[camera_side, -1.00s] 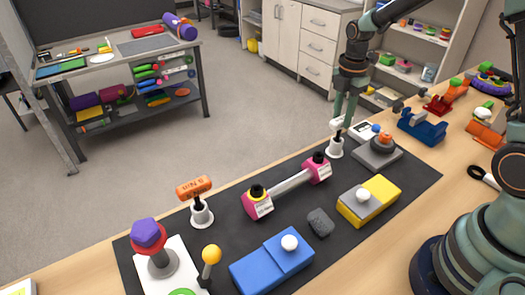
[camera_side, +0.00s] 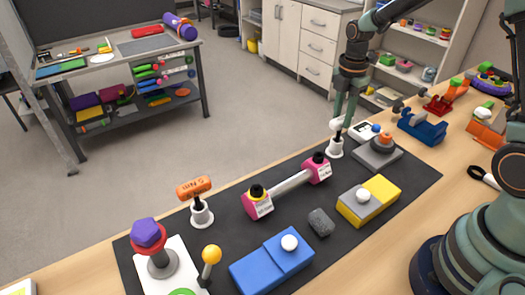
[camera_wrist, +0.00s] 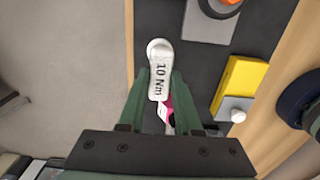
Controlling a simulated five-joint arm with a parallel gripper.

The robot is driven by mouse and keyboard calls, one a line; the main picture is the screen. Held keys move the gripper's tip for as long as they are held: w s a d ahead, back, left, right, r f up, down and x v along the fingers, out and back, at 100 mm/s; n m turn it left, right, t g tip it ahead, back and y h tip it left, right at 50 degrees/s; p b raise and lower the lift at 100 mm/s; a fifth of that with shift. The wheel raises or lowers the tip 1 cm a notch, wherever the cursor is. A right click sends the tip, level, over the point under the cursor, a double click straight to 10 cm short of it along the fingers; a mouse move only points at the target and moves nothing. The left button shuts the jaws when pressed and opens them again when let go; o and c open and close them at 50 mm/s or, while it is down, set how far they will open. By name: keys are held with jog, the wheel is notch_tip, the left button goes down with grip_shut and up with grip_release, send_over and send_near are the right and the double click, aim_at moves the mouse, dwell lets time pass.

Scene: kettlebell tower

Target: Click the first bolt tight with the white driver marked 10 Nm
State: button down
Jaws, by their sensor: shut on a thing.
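The white driver (camera_side: 336,126) stands upright at its white holder (camera_side: 335,149) near the back of the dark mat. My gripper (camera_side: 340,121) points down over it, shut on its handle.
An orange driver (camera_side: 194,187) stands in another white holder (camera_side: 202,214). Blue (camera_side: 272,265) and yellow (camera_side: 380,191) blocks, a dark grey lump (camera_side: 320,222) and a grey base with an orange ring (camera_side: 377,153) stand around the bar.

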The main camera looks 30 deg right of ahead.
dwell(0.3)
jog(key=shift+r, duration=3.3)
jog(key=c, duration=1.3)
grip_release()
grip_shut()
